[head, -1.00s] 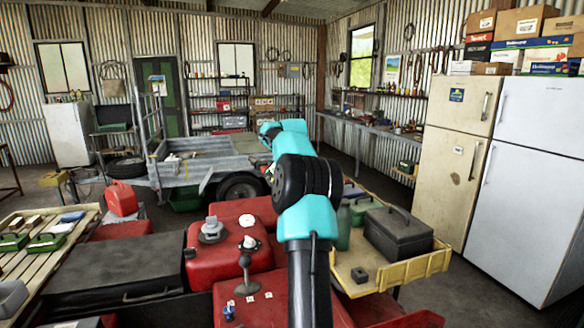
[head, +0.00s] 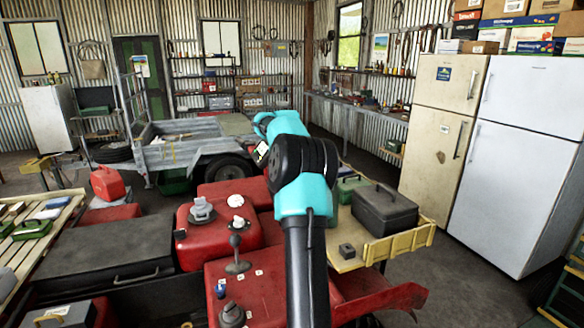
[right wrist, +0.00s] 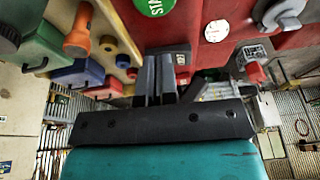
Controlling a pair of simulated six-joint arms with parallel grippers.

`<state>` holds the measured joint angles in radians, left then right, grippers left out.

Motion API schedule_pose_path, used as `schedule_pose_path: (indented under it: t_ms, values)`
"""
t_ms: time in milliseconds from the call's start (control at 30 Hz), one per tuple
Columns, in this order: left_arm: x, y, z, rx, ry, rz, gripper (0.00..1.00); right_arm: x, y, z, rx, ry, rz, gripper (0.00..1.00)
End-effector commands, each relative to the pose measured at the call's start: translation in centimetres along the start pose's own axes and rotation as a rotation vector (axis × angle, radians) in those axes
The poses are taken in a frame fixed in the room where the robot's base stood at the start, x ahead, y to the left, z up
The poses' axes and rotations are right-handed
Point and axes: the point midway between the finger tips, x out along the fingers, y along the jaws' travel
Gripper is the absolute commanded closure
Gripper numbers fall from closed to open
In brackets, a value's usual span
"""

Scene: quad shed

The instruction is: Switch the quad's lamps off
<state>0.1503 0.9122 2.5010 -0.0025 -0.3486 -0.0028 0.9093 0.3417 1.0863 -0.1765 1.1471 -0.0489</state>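The red quad (head: 250,290) fills the lower middle of the head view, with a grey knob (head: 202,210), a white cap (head: 236,201), a lever (head: 237,255) and a small blue control (head: 220,291) on it. My right arm rises in front of it; its gripper is hidden there. In the right wrist view my right gripper (right wrist: 158,65) has its fingers together, with nothing seen between them. Just beyond the tips is the red panel (right wrist: 190,20) with a green START button (right wrist: 154,6), a white disc (right wrist: 217,31) and a small dark labelled control (right wrist: 182,59). I cannot tell whether the fingertips touch it. My left gripper is not in view.
A yellow tray (head: 400,243) with a dark toolbox (head: 384,208) stands right of the quad. A slatted bench (head: 45,245) is at the left, a trailer (head: 190,155) behind. Fridges (head: 515,165) line the right; floor before them is clear.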

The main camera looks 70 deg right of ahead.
Motion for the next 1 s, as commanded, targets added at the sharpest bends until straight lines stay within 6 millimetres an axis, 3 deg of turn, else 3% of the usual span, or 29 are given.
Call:
schedule_pose_path:
  t_ms: [33,267,1000]
  values:
    - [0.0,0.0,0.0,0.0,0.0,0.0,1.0,0.6,-1.7,-0.5,-0.013,-0.004,-0.029,1.0]
    - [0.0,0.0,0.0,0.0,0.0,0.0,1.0,0.6,-1.1,-0.2,-0.007,-0.007,-0.02,1.0]
    - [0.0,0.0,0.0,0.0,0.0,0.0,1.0,0.4,-2.8,-0.3,-0.008,-0.007,-0.023,1.0]
